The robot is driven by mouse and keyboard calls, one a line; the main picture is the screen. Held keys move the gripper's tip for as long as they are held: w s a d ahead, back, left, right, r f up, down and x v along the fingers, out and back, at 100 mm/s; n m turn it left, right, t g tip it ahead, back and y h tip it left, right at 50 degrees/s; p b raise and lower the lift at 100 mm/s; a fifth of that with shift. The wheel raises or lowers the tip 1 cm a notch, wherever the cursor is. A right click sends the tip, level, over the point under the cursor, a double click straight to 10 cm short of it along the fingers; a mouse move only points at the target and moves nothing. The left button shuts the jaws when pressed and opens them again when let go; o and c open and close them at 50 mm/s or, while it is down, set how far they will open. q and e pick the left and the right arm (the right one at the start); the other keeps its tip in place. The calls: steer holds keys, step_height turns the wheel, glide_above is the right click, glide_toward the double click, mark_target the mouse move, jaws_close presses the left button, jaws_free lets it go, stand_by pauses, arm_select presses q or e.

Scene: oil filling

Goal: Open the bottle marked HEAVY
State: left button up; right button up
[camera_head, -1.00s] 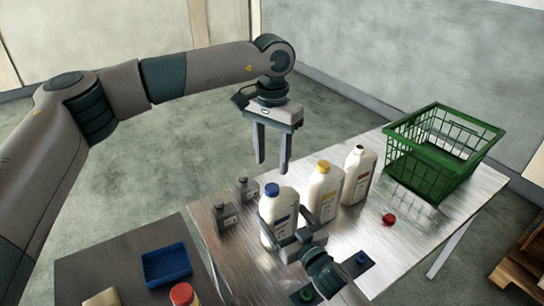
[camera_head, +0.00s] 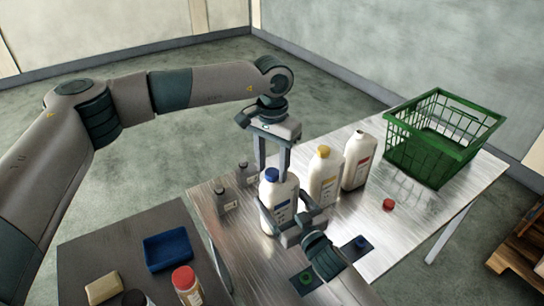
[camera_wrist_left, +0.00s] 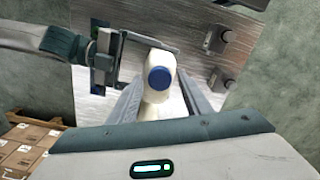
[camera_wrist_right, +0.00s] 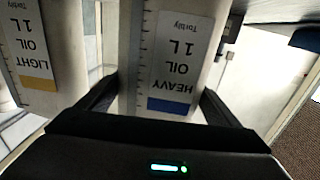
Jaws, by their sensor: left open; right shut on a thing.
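The bottle marked HEAVY (camera_head: 281,207) is white with a blue cap (camera_head: 271,174) and stands upright on the metal table. Its blue-banded label (camera_wrist_right: 180,65) appears upside down in the right wrist view. My right gripper (camera_head: 290,213) is shut on the bottle's body, one finger on each side. My left gripper (camera_head: 272,166) points down over the bottle, open, with its fingers on either side of the cap. The left wrist view shows the cap (camera_wrist_left: 159,78) between these fingers, with space at both sides.
A yellow-capped bottle (camera_head: 323,180) and an uncapped red-label bottle (camera_head: 358,163) stand close to the right. A loose red cap (camera_head: 389,204) lies on the table. A green basket (camera_head: 428,150) stands at the back right. A side table holds a blue tray (camera_head: 167,265).

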arm_select(q)
steer(key=shift+f, duration=0.25)
jaws_close()
